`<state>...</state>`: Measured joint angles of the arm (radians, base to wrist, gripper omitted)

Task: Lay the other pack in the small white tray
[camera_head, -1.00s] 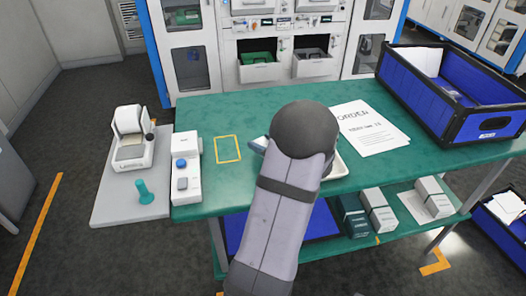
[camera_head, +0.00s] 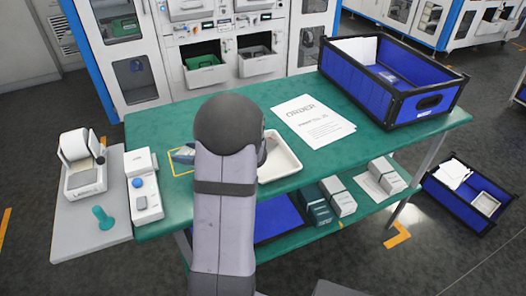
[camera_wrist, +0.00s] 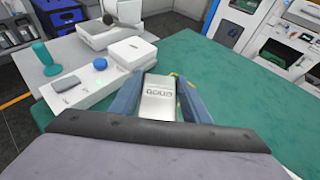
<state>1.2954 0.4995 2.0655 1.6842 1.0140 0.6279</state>
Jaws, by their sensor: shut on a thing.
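My gripper (camera_wrist: 158,100) is shut on a pale silver-white pack (camera_wrist: 158,97) with dark lettering, seen between its blue fingers in the wrist view. In the head view my gripper (camera_head: 183,155) is mostly hidden behind my arm. It is over or near the yellow-outlined rectangle (camera_head: 174,172) on the green table; its height is hard to judge. The small white tray (camera_head: 287,168) lies on the table just right of my arm. Its left part is hidden by the arm, so I cannot tell all it holds.
A white device with a blue button (camera_head: 144,200) stands left of the gripper. An order sheet (camera_head: 313,120) lies behind the tray. A blue crate (camera_head: 408,102) occupies the table's right end. Boxes (camera_head: 337,197) sit on the lower shelf. The green table right of the tray is clear.

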